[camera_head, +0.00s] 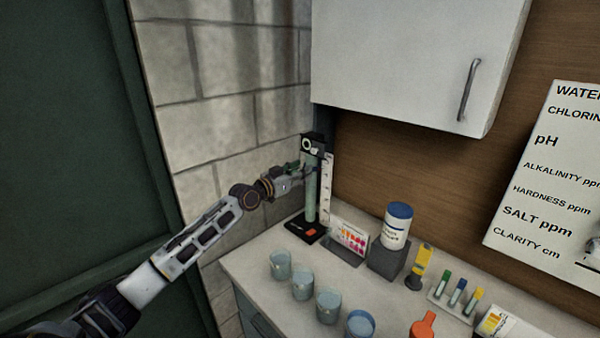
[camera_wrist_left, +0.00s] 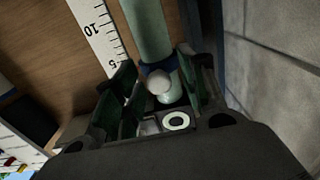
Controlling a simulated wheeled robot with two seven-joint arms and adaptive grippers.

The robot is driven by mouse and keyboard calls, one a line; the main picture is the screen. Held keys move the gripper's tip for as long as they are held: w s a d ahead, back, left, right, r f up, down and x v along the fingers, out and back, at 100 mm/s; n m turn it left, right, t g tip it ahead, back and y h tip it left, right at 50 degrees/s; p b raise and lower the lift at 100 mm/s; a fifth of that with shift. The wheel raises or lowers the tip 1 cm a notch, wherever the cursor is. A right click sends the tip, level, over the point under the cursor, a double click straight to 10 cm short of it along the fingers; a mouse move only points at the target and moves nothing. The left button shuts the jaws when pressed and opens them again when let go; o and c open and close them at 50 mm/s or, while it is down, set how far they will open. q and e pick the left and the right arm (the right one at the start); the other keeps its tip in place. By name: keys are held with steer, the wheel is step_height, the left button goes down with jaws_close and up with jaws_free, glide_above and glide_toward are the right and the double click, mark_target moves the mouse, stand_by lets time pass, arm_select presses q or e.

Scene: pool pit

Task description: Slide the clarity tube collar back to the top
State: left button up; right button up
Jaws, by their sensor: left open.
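The clarity tube (camera_head: 311,200) is a pale green upright tube on a black base (camera_head: 306,229), with a dark bracket (camera_head: 313,143) at its top. My left gripper (camera_head: 308,170) is at the upper part of the tube, just below the bracket. In the left wrist view the tube (camera_wrist_left: 147,30) passes between the green-padded fingers of my left gripper (camera_wrist_left: 158,70). The blue collar (camera_wrist_left: 147,67), with a pale round knob, sits on the tube between the open fingers. Whether a finger touches it, I cannot tell. In the head view the collar is hidden by the gripper.
A white scale (camera_head: 327,190) stands beside the tube. Several beakers (camera_head: 302,282) line the counter's front. A colour card (camera_head: 350,239) and a blue-lidded jar (camera_head: 397,226) are to the right. A wall cabinet (camera_head: 410,60) hangs above right; a block wall (camera_head: 225,110) is to the left.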

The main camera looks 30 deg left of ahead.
arm_select(q)
steer(key=shift+s+a, duration=0.1)
steer(key=shift+s, duration=0.1)
steer(key=v, duration=1.1)
steer(key=shift+s, duration=0.2)
stand_by(1.1)
steer(key=shift+a, duration=0.1)
stand_by(0.4)
